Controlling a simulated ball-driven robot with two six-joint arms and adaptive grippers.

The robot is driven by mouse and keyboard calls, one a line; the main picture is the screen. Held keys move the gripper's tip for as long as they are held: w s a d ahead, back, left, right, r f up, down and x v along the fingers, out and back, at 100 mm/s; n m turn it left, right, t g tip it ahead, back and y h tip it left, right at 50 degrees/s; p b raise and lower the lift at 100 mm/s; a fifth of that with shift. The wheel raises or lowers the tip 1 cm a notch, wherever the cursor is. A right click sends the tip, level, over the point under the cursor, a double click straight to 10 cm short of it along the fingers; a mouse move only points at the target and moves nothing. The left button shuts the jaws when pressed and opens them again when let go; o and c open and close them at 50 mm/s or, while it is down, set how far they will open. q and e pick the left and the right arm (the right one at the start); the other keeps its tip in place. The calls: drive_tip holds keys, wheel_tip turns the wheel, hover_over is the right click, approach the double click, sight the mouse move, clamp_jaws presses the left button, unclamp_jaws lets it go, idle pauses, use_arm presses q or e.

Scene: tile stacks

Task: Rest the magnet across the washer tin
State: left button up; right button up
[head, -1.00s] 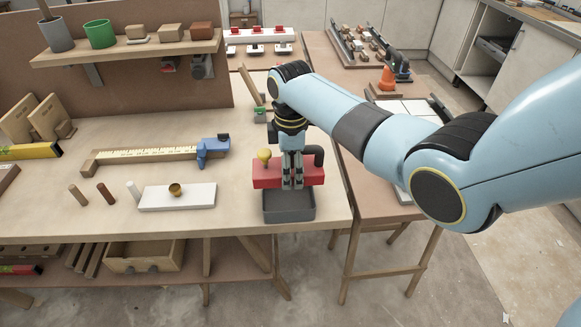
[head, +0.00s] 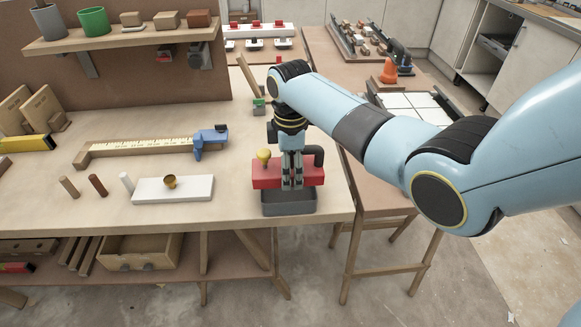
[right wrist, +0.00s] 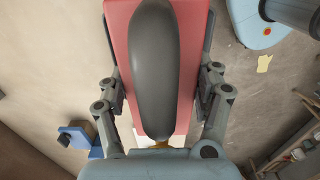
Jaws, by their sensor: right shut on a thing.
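The magnet (head: 268,175) is a red bar with a dark curved handle and a yellow knob at its left end. My right gripper (head: 292,184) is shut on it, and it fills the middle of the right wrist view (right wrist: 190,80) between the fingers. The washer tin (head: 288,208) is a dark grey open tray at the table's front right edge. In the head view the magnet lies level across the tin's back part and hides it. I cannot tell whether the two touch. My left gripper is not in view.
The table edge is close in front of and right of the tin.

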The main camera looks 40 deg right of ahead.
drive_tip(key=shift+w+f, duration=0.1)
drive_tip(key=shift+f, duration=0.15)
idle(0.5)
drive_tip(key=shift+p, duration=0.35)
idle(0.4)
drive_tip(key=shift+f, duration=0.45)
idle(0.6)
drive_tip(key=o, duration=1.4)
drive_tip(key=shift+o, duration=1.3)
drive_tip(key=shift+s+f, duration=0.15)
drive_tip(key=shift+s, duration=0.05)
wheel_tip(320, 180, up, 12)
drive_tip(key=shift+w+r, duration=0.1)
